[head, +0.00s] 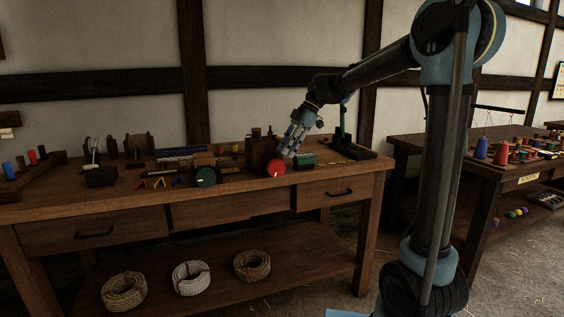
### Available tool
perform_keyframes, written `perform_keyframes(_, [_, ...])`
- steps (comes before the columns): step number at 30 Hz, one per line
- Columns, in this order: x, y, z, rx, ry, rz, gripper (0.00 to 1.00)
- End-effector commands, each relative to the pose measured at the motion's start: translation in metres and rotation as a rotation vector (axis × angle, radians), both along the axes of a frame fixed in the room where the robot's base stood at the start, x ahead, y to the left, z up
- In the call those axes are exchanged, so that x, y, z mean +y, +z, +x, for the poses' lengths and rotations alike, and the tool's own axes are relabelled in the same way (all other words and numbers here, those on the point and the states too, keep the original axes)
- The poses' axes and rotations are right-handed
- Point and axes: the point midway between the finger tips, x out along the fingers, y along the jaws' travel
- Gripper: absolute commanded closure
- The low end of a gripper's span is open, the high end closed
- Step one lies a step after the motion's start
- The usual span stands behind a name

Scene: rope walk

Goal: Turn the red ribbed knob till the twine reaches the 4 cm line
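The red knob (276,168) sits at the front edge of the wooden workbench, facing outward, with a small pale mark on its face. My gripper (288,150) points down and to the left just above and to the right of the red knob. A small gap or light contact between them cannot be told apart here. The fingers are too small to show whether they are open or shut. The twine and the 4 cm line cannot be made out in this view.
A green knob (205,177) is left of the red one on the workbench (110,204). A dark wooden block (262,150) stands behind the red knob. Rope coils (192,278) lie on the lower shelf. Another table (484,172) stands right.

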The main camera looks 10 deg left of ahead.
Motion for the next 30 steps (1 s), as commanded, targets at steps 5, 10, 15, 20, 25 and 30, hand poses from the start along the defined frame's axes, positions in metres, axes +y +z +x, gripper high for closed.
perform_keyframes(5, [-0.012,0.022,0.007,0.000,-0.001,0.000,0.72])
perform_keyframes(10, [-0.016,0.031,0.010,0.000,0.000,0.000,0.72])
perform_keyframes(15, [-0.017,0.032,0.011,0.000,0.000,0.000,0.72])
perform_keyframes(20, [-0.017,0.032,0.011,0.000,0.000,0.000,0.72])
perform_keyframes(25, [-0.030,0.030,0.005,0.007,-0.051,-0.021,0.72])
perform_keyframes(30, [-0.073,0.021,-0.015,0.033,-0.226,-0.089,0.72])
